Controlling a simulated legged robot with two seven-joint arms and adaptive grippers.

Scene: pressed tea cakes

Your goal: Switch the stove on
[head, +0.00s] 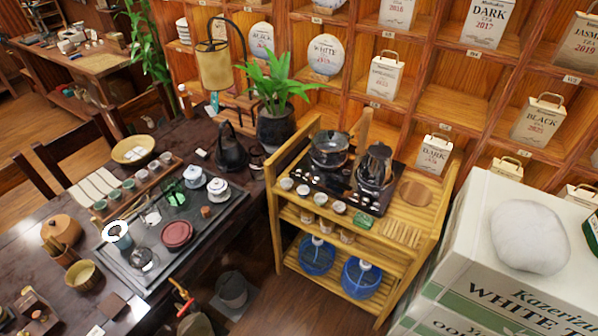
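The stove (321,185) looks like a low black unit on the top of a light wooden shelf cart. A glass pot (329,151) sits on its left part and a dark kettle (375,168) on its right part. Small controls seem to show along its front face, but they are too small to tell apart. I cannot tell from this view whether the stove is on or off. Neither of my grippers is in view.
Several small cups (302,190) stand at the stove's front edge. The cart (404,267) holds blue water bottles (316,256) below. A dark tea table (215,173) stands left, a large white box (460,290) right. Bare floor (310,300) lies in front.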

